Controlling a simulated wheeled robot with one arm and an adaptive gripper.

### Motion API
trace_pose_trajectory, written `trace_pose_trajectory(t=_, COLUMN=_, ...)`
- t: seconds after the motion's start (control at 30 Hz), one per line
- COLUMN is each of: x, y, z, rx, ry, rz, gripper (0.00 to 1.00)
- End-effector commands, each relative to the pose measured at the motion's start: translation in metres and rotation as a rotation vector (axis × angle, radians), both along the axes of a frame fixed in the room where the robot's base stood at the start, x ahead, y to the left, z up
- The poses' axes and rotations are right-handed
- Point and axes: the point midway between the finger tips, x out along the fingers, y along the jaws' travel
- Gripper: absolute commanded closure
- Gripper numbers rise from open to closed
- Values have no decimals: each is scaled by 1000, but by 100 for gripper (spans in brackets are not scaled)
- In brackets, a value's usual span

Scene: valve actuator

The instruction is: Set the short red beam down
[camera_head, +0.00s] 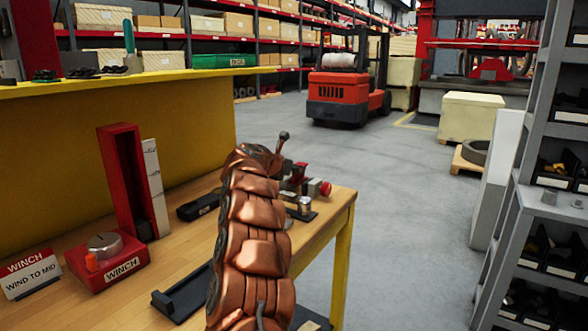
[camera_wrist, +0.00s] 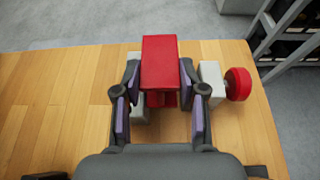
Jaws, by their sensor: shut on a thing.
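The short red beam (camera_wrist: 159,62) is between the two fingers of my gripper (camera_wrist: 160,88) in the wrist view, with its flat top facing the camera. The fingers press on its sides. Another red part (camera_wrist: 160,100) shows below it; I cannot tell whether it belongs to the beam. In the head view the beam (camera_head: 299,171) is a small red shape beyond my copper arm, above the right end of the wooden table (camera_head: 150,290). My arm hides most of the gripper there. I cannot tell whether the beam touches what is under it.
A grey block (camera_wrist: 211,80) with a red knob (camera_wrist: 239,84) stands close right of the gripper. A red winch box (camera_head: 106,258), a tall red channel (camera_head: 118,180) and a dark tray (camera_head: 182,296) are on the table. Grey shelving (camera_head: 520,190) stands beyond the floor gap.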

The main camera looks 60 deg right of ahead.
Motion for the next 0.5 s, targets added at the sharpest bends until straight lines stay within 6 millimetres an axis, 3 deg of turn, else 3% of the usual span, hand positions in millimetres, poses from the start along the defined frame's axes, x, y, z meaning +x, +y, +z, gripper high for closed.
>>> trace_pose_trajectory(t=0.5, x=1, y=0, z=-10, rx=-2, ry=0, rz=1, gripper=100)
